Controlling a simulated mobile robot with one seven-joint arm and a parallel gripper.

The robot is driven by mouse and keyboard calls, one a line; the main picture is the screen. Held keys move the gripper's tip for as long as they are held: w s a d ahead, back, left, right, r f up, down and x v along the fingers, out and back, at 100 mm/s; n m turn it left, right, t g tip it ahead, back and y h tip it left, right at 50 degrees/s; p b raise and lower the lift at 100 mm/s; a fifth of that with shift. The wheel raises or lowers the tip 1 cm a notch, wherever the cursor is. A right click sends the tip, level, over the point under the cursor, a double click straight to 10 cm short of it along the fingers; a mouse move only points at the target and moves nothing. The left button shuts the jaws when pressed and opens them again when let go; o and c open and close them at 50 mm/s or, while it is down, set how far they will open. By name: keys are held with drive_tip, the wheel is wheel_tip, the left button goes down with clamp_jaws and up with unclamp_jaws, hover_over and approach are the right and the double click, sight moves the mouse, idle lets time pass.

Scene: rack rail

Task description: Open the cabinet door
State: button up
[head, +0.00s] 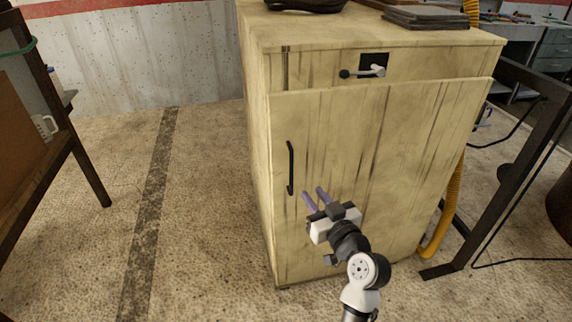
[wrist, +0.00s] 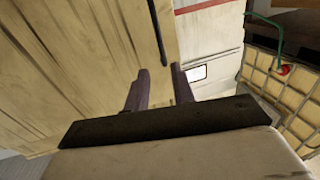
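The cabinet (head: 258,150) is a pale yellow, scuffed box. Its door (head: 410,140) covers most of the front and appears closed. A black vertical bar handle (head: 290,168) is near the door's left edge; it also shows at the top of the wrist view (wrist: 157,30). My gripper (head: 314,194) is in front of the door, right of and slightly below the handle. In the wrist view my gripper (wrist: 160,74) has its two purple fingers apart, with nothing between them. The handle's lower end appears just beyond the fingertips, in line with the gap.
A grey lever (head: 365,72) sits on the panel above the door. Dark items (head: 425,18) lie on the cabinet top. A yellow hose (head: 450,210) and a dark metal frame (head: 500,180) stand at the right. The floor (head: 200,200) left of the cabinet is clear.

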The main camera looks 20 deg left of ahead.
sight(292, 167)
drive_tip(key=p+x, duration=0.3)
drive_tip(key=x, duration=1)
drive_tip(key=shift+a, duration=0.2)
clamp_jaws()
